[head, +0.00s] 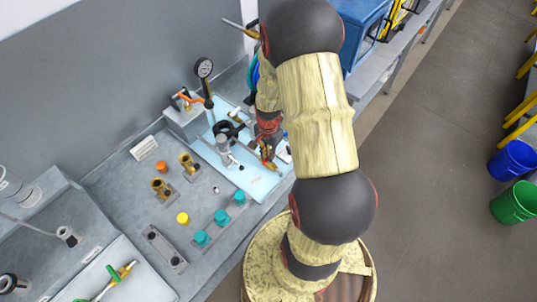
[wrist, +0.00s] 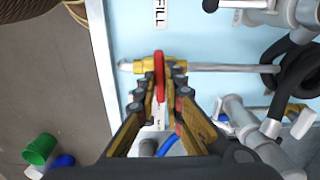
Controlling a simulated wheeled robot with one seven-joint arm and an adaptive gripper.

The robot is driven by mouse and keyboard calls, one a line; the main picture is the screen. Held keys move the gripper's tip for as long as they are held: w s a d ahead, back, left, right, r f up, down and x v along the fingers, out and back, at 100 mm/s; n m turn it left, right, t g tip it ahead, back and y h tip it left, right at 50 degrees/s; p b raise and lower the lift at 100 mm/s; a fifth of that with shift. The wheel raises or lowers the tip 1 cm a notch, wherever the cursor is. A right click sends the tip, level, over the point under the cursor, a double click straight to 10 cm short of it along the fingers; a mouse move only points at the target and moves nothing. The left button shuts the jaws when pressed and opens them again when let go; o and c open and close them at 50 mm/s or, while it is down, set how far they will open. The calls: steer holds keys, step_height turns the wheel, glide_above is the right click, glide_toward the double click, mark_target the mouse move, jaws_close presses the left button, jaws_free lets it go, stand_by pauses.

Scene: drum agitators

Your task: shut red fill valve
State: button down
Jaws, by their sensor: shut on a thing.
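The red fill valve shows in the wrist view as a brass-yellow body (wrist: 146,66) on a silver pipe, under a label reading FILL. Its red lever (wrist: 159,74) points down the picture, crosswise to the pipe. My gripper (wrist: 160,84) has its fingers on both sides of the lever and is shut on it. In the head view my gripper (head: 267,150) is low over the pale blue panel (head: 255,182). The valve and lever are mostly hidden there by my gripper and arm.
A silver fitting (wrist: 240,112) and black looped part (wrist: 300,70) stand close right of my gripper. In the head view, a pressure gauge (head: 204,68), orange-handled valve (head: 185,97) and brass fittings (head: 161,188) occupy the bench. Open floor lies right, with blue (head: 513,160) and green (head: 514,203) buckets.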

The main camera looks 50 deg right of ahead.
steer(key=shift+m, duration=0.4)
steer(key=c, duration=1.9)
jaws_free()
steer(key=shift+r, duration=0.15)
step_height(320, 180, up, 12)
